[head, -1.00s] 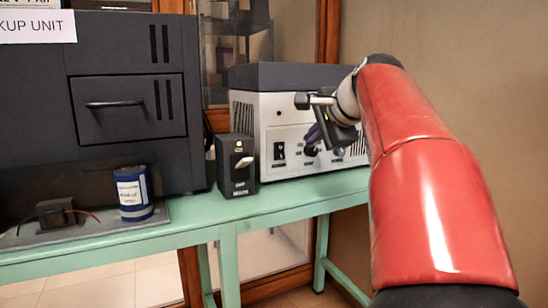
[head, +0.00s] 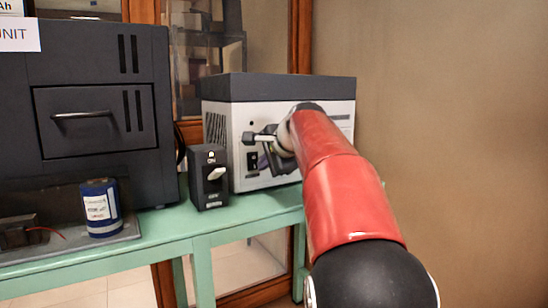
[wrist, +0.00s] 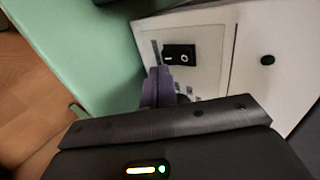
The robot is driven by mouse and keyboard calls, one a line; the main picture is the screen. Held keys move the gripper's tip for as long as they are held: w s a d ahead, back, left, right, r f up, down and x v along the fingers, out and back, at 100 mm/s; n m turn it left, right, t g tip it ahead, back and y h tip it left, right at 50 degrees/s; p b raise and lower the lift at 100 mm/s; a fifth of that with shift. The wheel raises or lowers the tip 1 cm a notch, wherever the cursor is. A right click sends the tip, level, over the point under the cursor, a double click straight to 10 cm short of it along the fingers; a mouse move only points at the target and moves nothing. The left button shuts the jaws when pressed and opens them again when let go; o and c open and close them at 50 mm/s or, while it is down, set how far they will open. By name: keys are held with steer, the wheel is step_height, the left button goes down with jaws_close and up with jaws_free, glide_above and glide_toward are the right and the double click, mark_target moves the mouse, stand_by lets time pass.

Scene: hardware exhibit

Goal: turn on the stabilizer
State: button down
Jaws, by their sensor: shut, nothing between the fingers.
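A white unit with a dark grey top (head: 278,87) stands on the green bench; I take it to be the stabilizer, though no name is readable. Its front has a black rocker switch (head: 252,160), which also shows in the wrist view (wrist: 180,57) with white marks. My gripper (head: 269,160) is in front of the panel, just right of the switch in the head view. In the wrist view its purple fingers (wrist: 158,82) are together and empty, with tips close to the switch's left edge. I cannot tell if they touch it. My arm hides the panel's right part.
A small black box (head: 209,178) with a pale lever and an ON label stands left of the unit. A blue can (head: 101,208) and a large dark cabinet (head: 95,105) are further left. The green bench (head: 232,213) is clear in front of the unit.

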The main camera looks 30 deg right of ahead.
mark_target(255, 168)
steer(key=shift+w+f, duration=0.2)
steer(key=shift+w, duration=0.4)
steer(key=shift+w+f, duration=0.2)
steer(key=shift+w, duration=0.4)
steer(key=shift+f, duration=0.1)
steer(key=f+t+b, duration=0.1)
steer(key=b, duration=0.1)
steer(key=shift+w+b, duration=0.2)
steer(key=shift+b, duration=0.2)
steer(key=shift+r+p, duration=0.45)
steer(key=shift+p, duration=0.15)
steer(key=shift+r, duration=0.1)
steer(key=shift+r+p, duration=0.85)
steer(key=shift+p, duration=0.05)
steer(key=shift+a, duration=0.1)
